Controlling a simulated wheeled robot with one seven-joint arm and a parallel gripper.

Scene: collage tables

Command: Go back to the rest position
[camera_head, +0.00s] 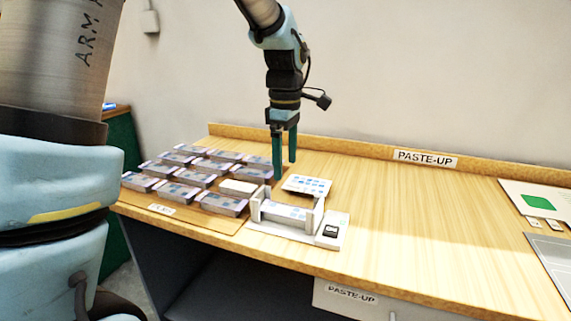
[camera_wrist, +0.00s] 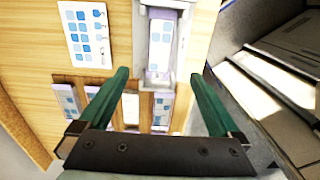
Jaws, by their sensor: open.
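My gripper (camera_head: 284,150) hangs pointing down above the wooden table (camera_head: 400,220), toward its back edge. Its two green fingers are apart with nothing between them. In the wrist view my gripper (camera_wrist: 162,90) is also open and empty. Below it in the head view are a white holder (camera_head: 285,228) with a patterned block lying in it and a printed card (camera_head: 307,185) flat behind the holder. The holder (camera_wrist: 160,80) and card (camera_wrist: 85,35) also show in the wrist view, apart from the fingers.
Several patterned blocks (camera_head: 185,176) lie in rows at the table's left end, with a plain white piece (camera_head: 238,187) among them. A white board with a green patch (camera_head: 537,203) and a grey tray (camera_head: 555,255) are at the right. The table's middle is clear.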

